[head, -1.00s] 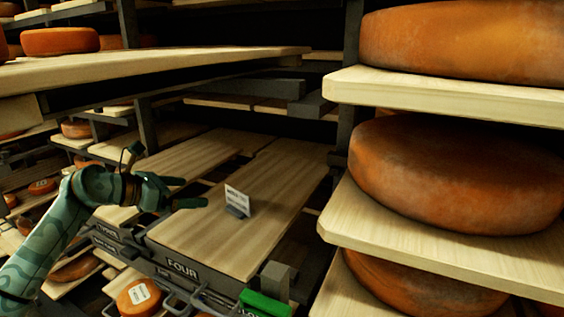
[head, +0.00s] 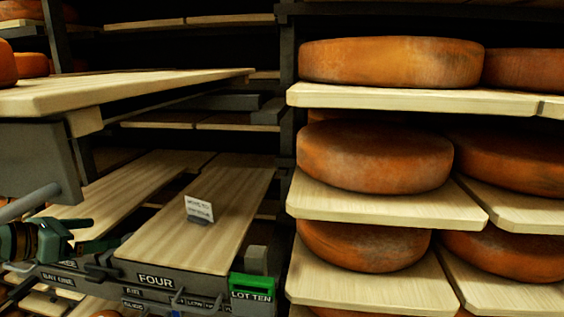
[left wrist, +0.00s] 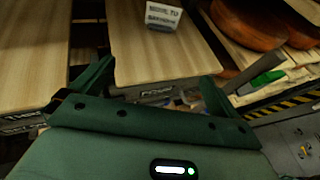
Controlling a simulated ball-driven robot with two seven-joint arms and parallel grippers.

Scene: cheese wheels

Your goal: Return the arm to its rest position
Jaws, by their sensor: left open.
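My left gripper (head: 100,234), dark green, shows at the lower left of the head view, in front of the shelf boards. Its fingers are apart with nothing between them. In the left wrist view the open fingers (left wrist: 158,82) point toward a bare wooden board (left wrist: 150,55). That board (head: 190,235), above the label FOUR, carries a small white card (head: 199,208) on a stand. The card's text is only partly legible. Much of my left arm is outside the head view, and my right gripper is not seen.
Orange cheese wheels (head: 374,156) rest on stacked shelves at the right. A raised wooden shelf (head: 120,88) juts out at the upper left, above the arm. A green LOT TEN tag (head: 252,287) sits at the front edge. A yellow-black striped strip (left wrist: 278,106) shows in the left wrist view.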

